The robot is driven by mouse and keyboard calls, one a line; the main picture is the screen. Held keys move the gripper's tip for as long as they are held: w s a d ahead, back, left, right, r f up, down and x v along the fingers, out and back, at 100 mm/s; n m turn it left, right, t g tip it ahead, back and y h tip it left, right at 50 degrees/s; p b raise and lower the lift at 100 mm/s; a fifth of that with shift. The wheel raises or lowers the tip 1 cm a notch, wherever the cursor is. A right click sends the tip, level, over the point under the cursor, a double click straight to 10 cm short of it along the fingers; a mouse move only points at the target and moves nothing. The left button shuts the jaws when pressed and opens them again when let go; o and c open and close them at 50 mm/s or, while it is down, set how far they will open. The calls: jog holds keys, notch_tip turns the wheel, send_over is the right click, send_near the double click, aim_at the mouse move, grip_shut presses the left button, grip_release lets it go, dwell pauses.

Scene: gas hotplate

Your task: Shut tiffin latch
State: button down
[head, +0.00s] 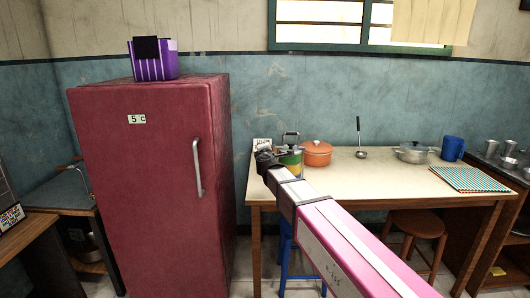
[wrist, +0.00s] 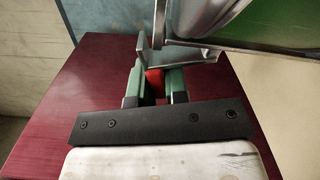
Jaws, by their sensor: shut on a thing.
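The tiffin (head: 292,166), with green and yellow tiers and a wire handle on top, stands at the left end of the table, partly hidden by my arm. In the wrist view its green side and silver rim (wrist: 262,30) fill the upper right, tilted in the picture. The metal latch (wrist: 178,52) sticks out from its side towards my fingers. My gripper (head: 268,160) is beside the tiffin. In the wrist view its two green-tipped fingers (wrist: 155,88) are closed on a small red piece (wrist: 155,80), which looks like the latch's tab. The latch's far end is hidden.
The cream table (head: 370,180) holds an orange pot (head: 316,153) just right of the tiffin, a ladle (head: 360,152), a steel pot (head: 413,153) and a blue mug (head: 453,149). A red fridge (head: 150,190) stands left of the table. The table's front middle is clear.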

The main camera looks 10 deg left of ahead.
jog(key=shift+w+d+r+m, duration=0.1)
jog(key=shift+d+r+m, duration=0.15)
jog(key=shift+m, duration=0.55)
jog(key=shift+d+r+m, duration=0.15)
jog(key=shift+d+m, duration=0.1)
jog(key=shift+m, duration=0.55)
jog(key=c, duration=1.1)
grip_release()
jog(key=shift+d, duration=0.1)
jog(key=v, duration=1)
jog(key=shift+s+d, duration=0.1)
jog(key=shift+s, duration=0.25)
